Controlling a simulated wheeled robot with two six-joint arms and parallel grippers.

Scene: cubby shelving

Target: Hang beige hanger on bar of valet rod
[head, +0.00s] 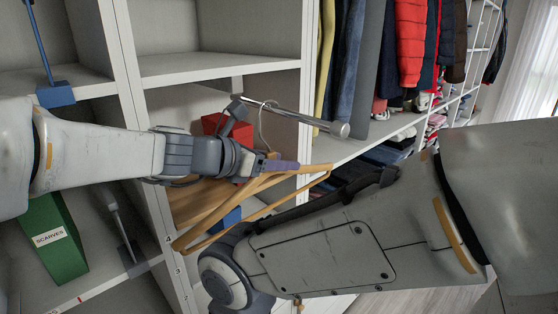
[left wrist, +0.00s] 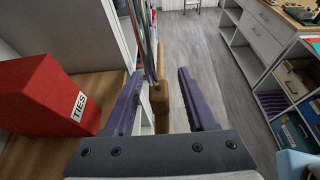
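The beige wooden hanger (head: 205,228) hangs tilted in the middle of the head view. Its thin metal hook (head: 261,125) reaches up to the chrome valet rod (head: 306,118) and appears to loop over it near the rod's inner end. My left gripper (head: 285,167) is at the hanger's neck, just below the rod. In the left wrist view, its purple fingers (left wrist: 158,100) stand apart, with the hanger's wood (left wrist: 160,98) between them and gaps on both sides.
A red ties box (left wrist: 55,95) stands beside the left gripper; a green scarves box (head: 52,238) sits in a lower left cubby. White shelf uprights (head: 307,70) and hanging clothes (head: 410,40) stand behind the rod. Floor (left wrist: 205,60) is open beyond the gripper.

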